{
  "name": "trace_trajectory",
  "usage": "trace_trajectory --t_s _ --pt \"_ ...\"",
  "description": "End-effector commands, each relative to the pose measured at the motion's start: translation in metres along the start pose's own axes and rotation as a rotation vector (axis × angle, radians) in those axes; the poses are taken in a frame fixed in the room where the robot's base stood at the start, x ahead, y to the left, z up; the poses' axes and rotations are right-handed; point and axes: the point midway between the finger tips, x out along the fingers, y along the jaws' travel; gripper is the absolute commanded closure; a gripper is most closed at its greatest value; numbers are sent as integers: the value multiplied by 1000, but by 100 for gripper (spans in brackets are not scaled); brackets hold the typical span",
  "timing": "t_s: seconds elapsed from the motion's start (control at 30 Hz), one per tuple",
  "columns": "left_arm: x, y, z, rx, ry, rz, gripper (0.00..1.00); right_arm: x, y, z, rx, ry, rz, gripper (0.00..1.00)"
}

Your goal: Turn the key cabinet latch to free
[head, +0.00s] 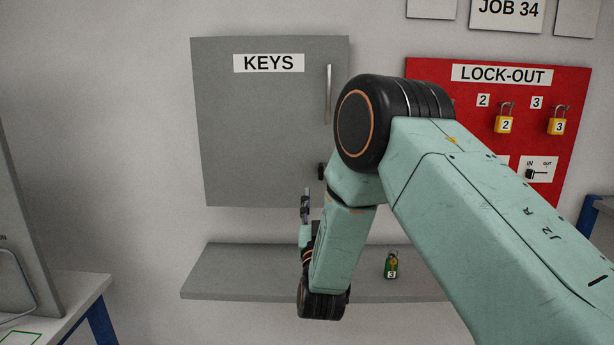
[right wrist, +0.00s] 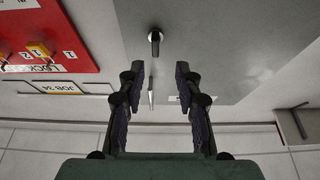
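The grey key cabinet (head: 260,120), labelled KEYS, is shut on the wall, with a vertical metal handle (head: 328,94) near its right edge. The small dark latch (head: 321,171) is low on that edge, partly hidden by my right arm. It also shows in the right wrist view as a dark knob (right wrist: 155,37); its turn position is unclear. My right gripper (head: 305,203) is below and slightly left of the latch. In the wrist view my right gripper (right wrist: 155,76) has its fingers apart and empty, with the latch beyond the tips and between their lines. My left gripper is out of view.
A red lock-out board (head: 430,72) with yellow padlocks (head: 505,122) hangs to the right. A bench (head: 75,292) stands at lower left.

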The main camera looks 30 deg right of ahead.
Motion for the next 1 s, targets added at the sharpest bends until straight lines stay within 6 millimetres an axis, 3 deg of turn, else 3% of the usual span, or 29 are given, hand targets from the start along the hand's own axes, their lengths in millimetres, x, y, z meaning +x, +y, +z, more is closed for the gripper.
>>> trace_trajectory --t_s 0.5,0.9,1.0 --pt "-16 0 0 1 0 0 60 67 2 -2 -4 2 4 66" --pt "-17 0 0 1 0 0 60 78 -2 0 -3 0 0 66" --pt "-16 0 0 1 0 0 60 78 -2 0 -3 0 0 73"
